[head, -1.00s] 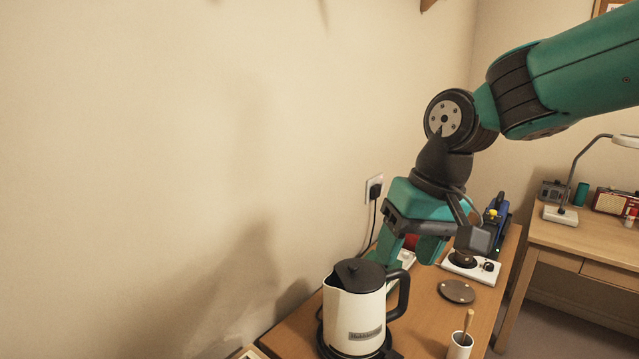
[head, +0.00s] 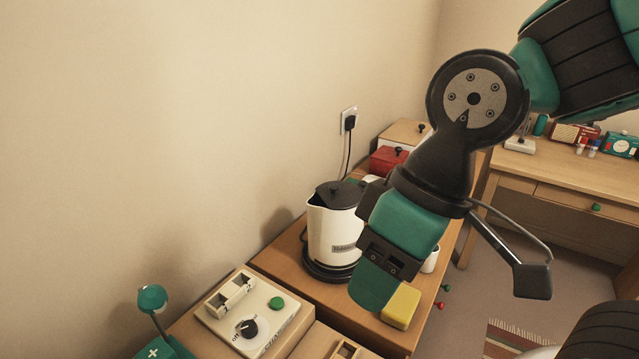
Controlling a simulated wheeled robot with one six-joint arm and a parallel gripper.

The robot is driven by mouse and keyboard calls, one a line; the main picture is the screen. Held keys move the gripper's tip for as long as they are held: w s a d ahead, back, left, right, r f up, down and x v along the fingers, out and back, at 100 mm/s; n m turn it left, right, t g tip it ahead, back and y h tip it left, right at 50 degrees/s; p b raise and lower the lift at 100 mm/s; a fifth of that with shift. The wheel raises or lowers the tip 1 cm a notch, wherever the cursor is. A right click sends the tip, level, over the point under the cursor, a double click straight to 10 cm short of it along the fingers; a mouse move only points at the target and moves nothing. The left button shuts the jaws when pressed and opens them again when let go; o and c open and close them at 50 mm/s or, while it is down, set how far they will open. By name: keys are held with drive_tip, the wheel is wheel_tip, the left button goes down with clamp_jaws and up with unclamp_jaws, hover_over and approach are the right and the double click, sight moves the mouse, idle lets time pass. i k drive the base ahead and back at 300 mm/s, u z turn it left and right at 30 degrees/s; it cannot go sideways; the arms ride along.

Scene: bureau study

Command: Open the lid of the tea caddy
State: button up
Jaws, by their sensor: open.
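A red box with a black knob on its lid (head: 387,161) stands at the wall end of the wooden counter, beyond the kettle. It may be the tea caddy; I cannot be sure. Its lid looks shut, and its lower part is partly hidden. My gripper (head: 376,292) points down over the near part of the counter, in front and to the right of the kettle, well apart from the red box. It is open and seen from the side, so one finger mostly hides the other. Nothing shows between the fingers.
A cream kettle (head: 330,235) stands on a black base between my gripper and the red box. A yellow block (head: 401,305) lies by my gripper. A cream control panel (head: 252,315) is at the lower left.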

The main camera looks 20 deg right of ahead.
sight(363, 185)
drive_tip(key=u, duration=1.2)
drive_tip(key=k, duration=0.8)
drive_tip(key=z, duration=1)
drive_tip(key=i, duration=0.95)
drive_tip(key=z, duration=0.05)
